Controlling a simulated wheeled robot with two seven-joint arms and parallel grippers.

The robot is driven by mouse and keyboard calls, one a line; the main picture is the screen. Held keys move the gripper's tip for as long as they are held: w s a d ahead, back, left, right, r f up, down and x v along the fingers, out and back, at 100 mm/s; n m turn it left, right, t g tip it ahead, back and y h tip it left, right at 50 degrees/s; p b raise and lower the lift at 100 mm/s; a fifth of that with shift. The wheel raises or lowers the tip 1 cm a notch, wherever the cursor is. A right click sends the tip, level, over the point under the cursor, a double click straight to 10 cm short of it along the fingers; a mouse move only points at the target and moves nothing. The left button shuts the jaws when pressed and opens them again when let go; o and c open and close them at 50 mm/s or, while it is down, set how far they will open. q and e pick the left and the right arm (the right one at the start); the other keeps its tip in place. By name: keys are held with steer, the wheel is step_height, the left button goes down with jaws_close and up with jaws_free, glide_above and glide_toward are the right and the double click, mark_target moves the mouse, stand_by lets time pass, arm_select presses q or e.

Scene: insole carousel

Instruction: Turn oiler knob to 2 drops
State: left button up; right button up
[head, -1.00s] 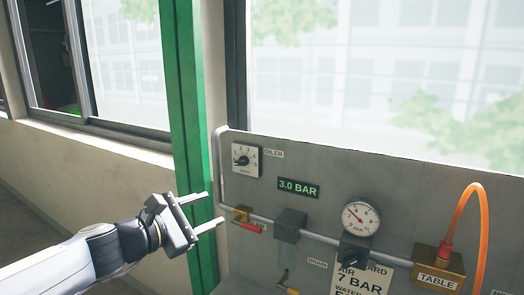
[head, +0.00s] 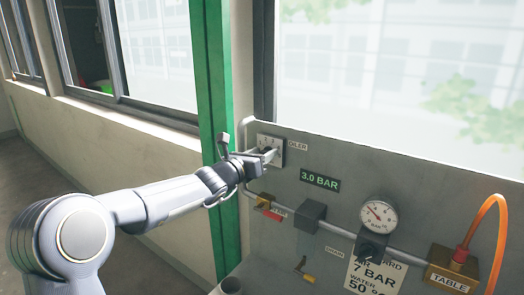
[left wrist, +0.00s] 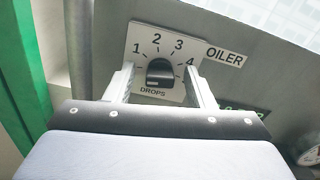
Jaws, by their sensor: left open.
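The oiler knob (left wrist: 160,72) is a black knob on a white dial plate (left wrist: 136,42) marked with numbers and DROPS, beside an OILER label (left wrist: 225,56). In the left wrist view my left gripper (left wrist: 159,68) is open, one finger on each side of the knob. I cannot tell whether the fingers touch it. A light line shows low on the knob, but I cannot tell which number it marks. In the head view my left gripper (head: 268,154) is in front of the dial plate (head: 277,143) and hides most of the knob. My right gripper is not in view.
The grey panel (head: 330,155) also carries a green 3.0 BAR display (head: 320,180), a pressure gauge (head: 379,214), a pipe with fittings and an orange hose (head: 484,223). A green post (head: 214,80) stands to the left of the panel.

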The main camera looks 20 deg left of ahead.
arm_select(q)
steer(key=shift+w, duration=0.1)
steer(key=c, duration=1)
steer(key=shift+f, duration=0.1)
